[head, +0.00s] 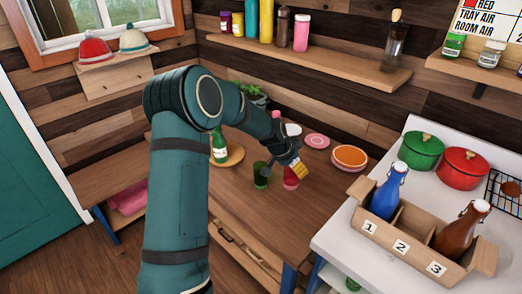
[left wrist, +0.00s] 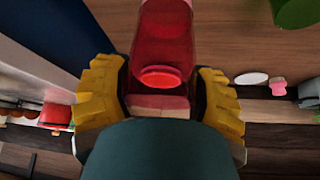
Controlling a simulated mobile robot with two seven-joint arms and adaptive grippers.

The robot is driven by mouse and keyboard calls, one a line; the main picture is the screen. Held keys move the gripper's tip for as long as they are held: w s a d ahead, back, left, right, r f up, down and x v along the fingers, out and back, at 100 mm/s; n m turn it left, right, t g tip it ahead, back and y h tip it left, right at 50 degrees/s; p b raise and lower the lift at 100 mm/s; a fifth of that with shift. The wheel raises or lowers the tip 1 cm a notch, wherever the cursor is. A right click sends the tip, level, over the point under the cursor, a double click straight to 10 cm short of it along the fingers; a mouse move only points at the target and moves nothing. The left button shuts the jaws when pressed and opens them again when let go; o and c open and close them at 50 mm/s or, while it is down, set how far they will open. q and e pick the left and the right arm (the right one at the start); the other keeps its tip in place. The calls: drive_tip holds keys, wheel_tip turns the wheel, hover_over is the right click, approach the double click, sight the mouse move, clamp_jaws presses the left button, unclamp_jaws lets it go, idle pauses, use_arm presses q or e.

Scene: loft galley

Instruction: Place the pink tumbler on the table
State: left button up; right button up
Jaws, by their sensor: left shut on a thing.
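The pink tumbler (left wrist: 163,30), translucent and reddish, is between the yellow fingers of my left gripper (left wrist: 160,98) in the left wrist view. The gripper is shut on it. In the head view, my left gripper (head: 297,170) is over the right part of the wooden table (head: 235,205). A piece of the tumbler (head: 290,180) shows beside the yellow fingers, and the rest is hidden behind them. I cannot tell whether its base touches the table. My right gripper is in neither view.
A dark green tumbler (head: 261,176) stands close left of the held tumbler. A green bottle (head: 219,150), a pink plate (head: 317,141) and an orange bowl (head: 350,155) are farther back. A numbered wooden crate (head: 398,248) with bottles is at right. The table's front is clear.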

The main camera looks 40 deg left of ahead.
sight(291, 186)
use_arm(q)
drive_tip(key=shift+a+f, duration=0.15)
drive_tip(key=shift+f, duration=0.15)
wheel_tip(291, 186, down, 9)
drive_tip(key=shift+r+b, duration=0.1)
drive_tip(key=shift+b, duration=0.75)
drive_tip(key=shift+f, duration=0.35)
drive_tip(key=shift+r, duration=0.1)
drive_tip(key=o, duration=1.4)
drive_tip(key=shift+c, duration=0.2)
